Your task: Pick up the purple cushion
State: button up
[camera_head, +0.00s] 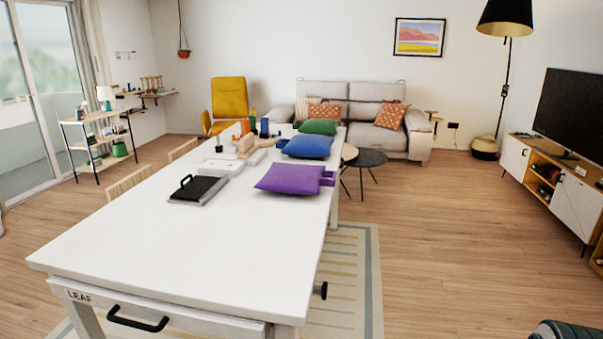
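The purple cushion (290,179) lies flat on the long white table (220,250), near its right edge. A small purple tab sticks out from its right side. A blue cushion (307,147) lies behind it, and a green cushion (318,127) lies farther back. My gripper is not in view, so its state and its place relative to the cushion do not show.
A dark board with a black handle (198,190) and white boxes (222,167) lie left of the purple cushion. The near part of the table is clear. A round dark table (366,159) and a sofa (418,130) stand beyond. Wood floor (450,240) is open at right.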

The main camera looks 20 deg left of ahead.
aim_at(284, 178)
jog(key=u, duration=0.4)
jog(key=i, duration=2.9)
jog(key=u, duration=0.1)
